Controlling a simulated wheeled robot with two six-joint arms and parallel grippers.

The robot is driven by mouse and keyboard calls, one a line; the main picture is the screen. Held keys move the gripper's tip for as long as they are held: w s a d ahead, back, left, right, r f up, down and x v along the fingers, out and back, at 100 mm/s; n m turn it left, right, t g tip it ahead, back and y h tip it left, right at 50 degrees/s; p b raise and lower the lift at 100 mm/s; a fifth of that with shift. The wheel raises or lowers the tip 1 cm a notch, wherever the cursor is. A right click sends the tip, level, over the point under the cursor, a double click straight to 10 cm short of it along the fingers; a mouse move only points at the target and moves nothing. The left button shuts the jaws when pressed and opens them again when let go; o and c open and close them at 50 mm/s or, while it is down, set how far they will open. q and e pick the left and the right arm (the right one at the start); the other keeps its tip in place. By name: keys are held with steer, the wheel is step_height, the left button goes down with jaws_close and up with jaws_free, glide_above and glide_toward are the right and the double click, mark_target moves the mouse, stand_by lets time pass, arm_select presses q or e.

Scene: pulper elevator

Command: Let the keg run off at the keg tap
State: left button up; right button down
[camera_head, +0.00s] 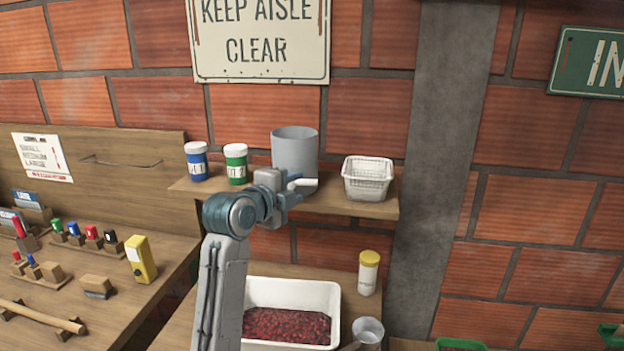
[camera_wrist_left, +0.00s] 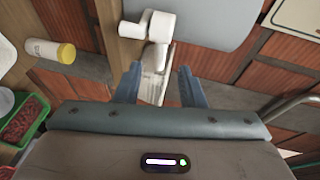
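The keg (camera_head: 295,150) is a grey cylinder on the wall shelf; its grey body also fills the top of the left wrist view (camera_wrist_left: 205,22). The keg tap (camera_head: 303,184) is a white fitting low on its front, and it shows as white rounded parts in the left wrist view (camera_wrist_left: 153,27). My left gripper (camera_head: 290,194) is in front of the keg, close to the tap. Its two fingers stand apart in the left wrist view (camera_wrist_left: 160,88), with the tap beyond their tips and nothing visibly held. My right gripper is not in view.
A white basket (camera_head: 368,179) stands right of the keg on the shelf (camera_head: 345,207). A blue jar (camera_head: 197,162) and a green jar (camera_head: 236,165) stand left. Below are a tub of red berries (camera_head: 333,300), a yellow-lidded jar (camera_head: 368,274) and a metal cup (camera_head: 367,330).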

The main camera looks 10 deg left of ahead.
mark_target(306, 183)
arm_select(q)
steer(key=p+x, duration=0.2)
steer(key=x, duration=0.5)
steer(key=shift+w, duration=0.15)
steer(key=shift+w+d+f, duration=0.15)
steer(key=shift+w, duration=0.3)
jaws_close()
